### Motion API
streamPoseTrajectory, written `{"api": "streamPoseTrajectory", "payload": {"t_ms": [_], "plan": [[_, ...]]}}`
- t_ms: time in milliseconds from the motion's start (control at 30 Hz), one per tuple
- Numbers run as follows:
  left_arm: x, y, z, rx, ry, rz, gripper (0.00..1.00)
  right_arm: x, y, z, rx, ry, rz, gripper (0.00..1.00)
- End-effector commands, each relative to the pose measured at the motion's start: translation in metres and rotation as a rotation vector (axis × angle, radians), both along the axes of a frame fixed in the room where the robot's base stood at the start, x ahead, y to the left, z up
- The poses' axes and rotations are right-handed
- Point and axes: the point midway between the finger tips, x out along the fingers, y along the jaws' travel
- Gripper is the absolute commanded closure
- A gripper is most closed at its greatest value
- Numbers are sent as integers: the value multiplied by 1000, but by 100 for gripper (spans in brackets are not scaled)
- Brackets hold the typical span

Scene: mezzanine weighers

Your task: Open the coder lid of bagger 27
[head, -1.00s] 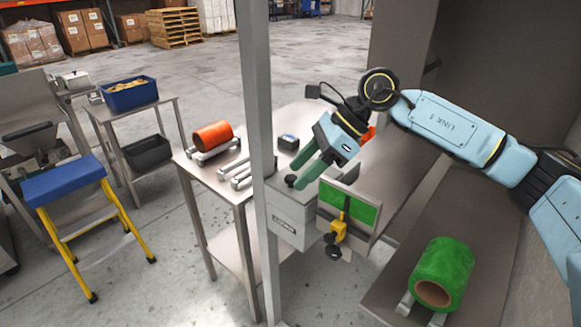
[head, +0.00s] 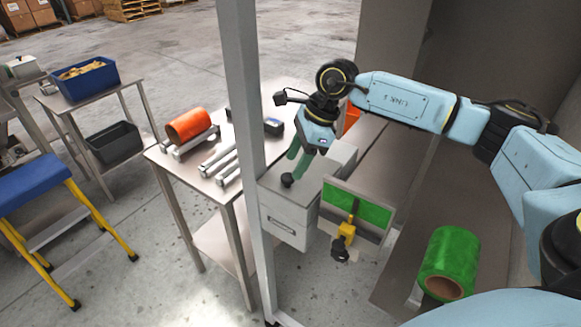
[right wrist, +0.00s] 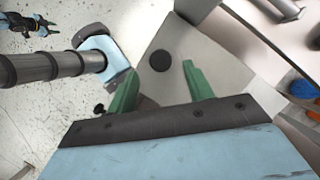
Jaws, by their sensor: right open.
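The coder (head: 287,218) is a grey metal box beside the upright post, with a handle-like mark on its front. Its flat lid (head: 317,172) looks shut, and a small black knob (head: 287,180) stands on it. My right gripper (head: 294,167) is above the lid, pointing down, with its green fingers close to the knob. In the right wrist view, the open fingers (right wrist: 159,70) stand apart, and the round dark knob (right wrist: 160,60) lies between their tips and slightly beyond. Nothing is between the fingers that I can see as gripped.
A green panel (head: 372,213) with a yellow clamp (head: 347,230) hangs just right of the coder. A green film roll (head: 450,257) lies lower right. The grey post (head: 243,130) stands left. A table (head: 175,160) beyond holds an orange roll (head: 188,125).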

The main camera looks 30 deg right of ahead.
Motion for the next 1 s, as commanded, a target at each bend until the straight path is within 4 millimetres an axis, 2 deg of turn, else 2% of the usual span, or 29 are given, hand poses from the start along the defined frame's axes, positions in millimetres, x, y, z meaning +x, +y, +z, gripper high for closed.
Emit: {"api": "streamPoseTrajectory", "payload": {"t_ms": [100, 200, 367, 600, 1000], "plan": [[22, -2, 5, -3, -34, 0, 64, 2, 7, -17, 1, 3, 1, 48], [32, -2, 7, -5, -51, 0, 64, 4, 11, -27, 0, 1, 0, 48], [31, -2, 7, -4, -48, 1, 64, 5, 14, -34, 2, -1, 0, 48], [18, -1, 6, -3, -29, 1, 64, 5, 14, -35, 1, 0, 0, 48], [16, -1, 6, -3, -26, 1, 64, 6, 13, -34, 1, 0, 0, 100]]}}
